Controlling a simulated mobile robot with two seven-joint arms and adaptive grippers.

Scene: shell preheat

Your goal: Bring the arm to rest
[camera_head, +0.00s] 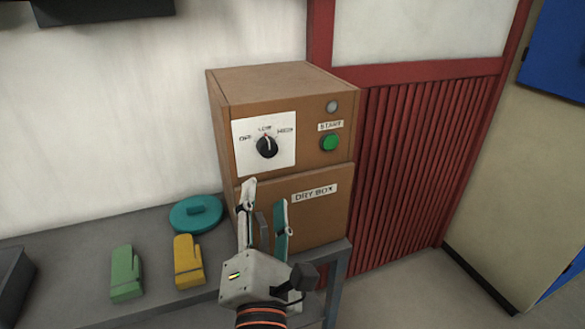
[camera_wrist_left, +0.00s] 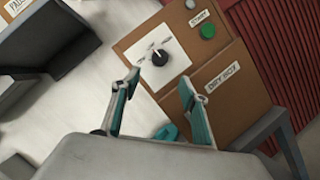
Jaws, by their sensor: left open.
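My left gripper (camera_head: 262,212) is open and empty in the head view, in front of the lower door of the brown dry box. Its two fingers stand apart with the door's upright grey handle showing between them; I cannot tell whether they touch it. It also shows open in the left wrist view (camera_wrist_left: 156,92). The dry box (camera_head: 235,84) has a black dial (camera_head: 267,147), a green start button (camera_head: 330,142) and a grey lamp (camera_head: 332,107). The lower door (camera_head: 318,215) looks shut. My right gripper is not in view.
The grey bench (camera_head: 75,235) carries a teal round lid (camera_head: 196,213), a yellow block-like piece (camera_head: 188,262) and a green one (camera_head: 126,272). A dark tray (camera_head: 12,285) sits at the left edge. A red slatted panel (camera_head: 412,165) stands right of the box.

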